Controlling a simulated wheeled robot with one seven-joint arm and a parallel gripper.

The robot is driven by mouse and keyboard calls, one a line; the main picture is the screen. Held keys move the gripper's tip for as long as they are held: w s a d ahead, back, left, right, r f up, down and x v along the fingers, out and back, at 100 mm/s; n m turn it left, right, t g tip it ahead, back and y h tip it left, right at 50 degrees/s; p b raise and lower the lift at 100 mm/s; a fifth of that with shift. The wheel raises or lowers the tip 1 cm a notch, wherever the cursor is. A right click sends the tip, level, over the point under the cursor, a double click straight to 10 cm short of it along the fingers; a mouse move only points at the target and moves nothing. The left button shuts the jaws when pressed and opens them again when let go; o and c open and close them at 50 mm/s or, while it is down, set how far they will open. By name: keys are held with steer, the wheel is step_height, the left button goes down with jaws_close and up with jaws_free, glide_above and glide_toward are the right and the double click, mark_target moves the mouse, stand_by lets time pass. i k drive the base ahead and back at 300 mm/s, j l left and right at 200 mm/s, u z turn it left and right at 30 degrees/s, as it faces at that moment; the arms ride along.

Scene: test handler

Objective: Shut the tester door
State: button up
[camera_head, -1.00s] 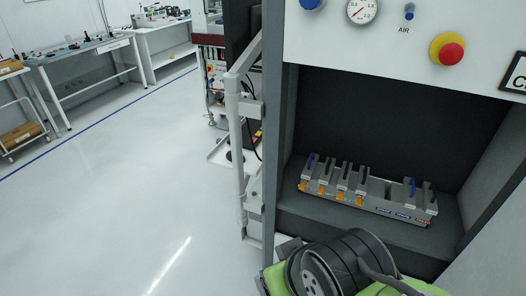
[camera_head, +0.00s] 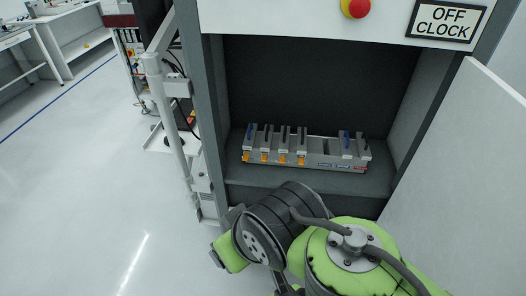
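The tester is a cabinet with a dark open bay (camera_head: 310,85). A white panel (camera_head: 465,180) stands swung out on the right side of the bay and looks like the tester door, open. Its lower part runs out of view behind my arm. Inside the bay, a grey fixture (camera_head: 310,163) with orange and blue clips lies on the shelf (camera_head: 245,178). My green and black arm links reach across the bottom of the picture in front of the bay. My gripper cannot be made out.
A red and yellow button (camera_head: 356,7) and an "OFF CLOCK" sign (camera_head: 445,20) are on the upper front. A white tubular post (camera_head: 170,120) stands beside the cabinet's left edge. Open floor (camera_head: 85,190) lies to the left, with benches (camera_head: 75,40) beyond.

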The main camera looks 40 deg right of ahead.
mark_target(456, 213)
steer(key=z, duration=1.8)
steer(key=k+l, duration=0.25)
steer(key=k, duration=0.2)
steer(key=k+l, duration=0.25)
steer(key=k, duration=0.15)
steer(key=k+l+u, duration=0.1)
steer(key=k+l, duration=0.15)
steer(key=k, duration=0.2)
steer(key=k+l, duration=0.2)
steer(key=k, duration=0.25)
steer(key=i, duration=0.5)
